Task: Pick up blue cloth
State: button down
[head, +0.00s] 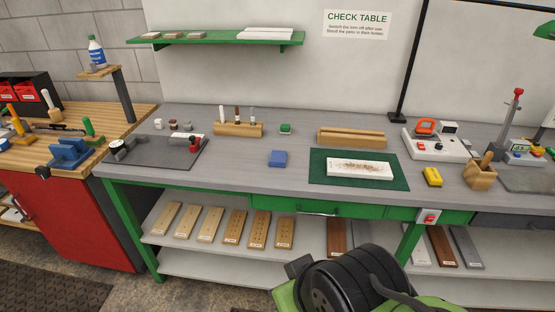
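A small folded blue cloth (277,159) lies flat on the grey benchtop, near the middle of the bench. It sits just left of a dark green mat, with a small gap between them. Nothing touches or covers the cloth. Part of my black and green arm shows at the bottom edge, low in front of the bench and well apart from the cloth. I cannot make out the gripper's fingers.
The green mat (318,178) bears a white board (360,169). Behind the cloth are a small green item (286,128) and a wooden rack (238,129). A dark mat (140,154) with gauges lies left. A yellow item (432,176) is right. Bench in front of the cloth is clear.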

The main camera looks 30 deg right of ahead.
aim_at(278, 158)
jog(key=i+j+z, duration=0.2)
jog(key=i, duration=0.35)
jog(key=i+j+z, duration=0.2)
jog(key=i+j, duration=0.15)
jog(key=i, duration=0.15)
jog(key=i+j+z, duration=0.2)
jog(key=i+j, duration=0.2)
jog(key=i, duration=0.05)
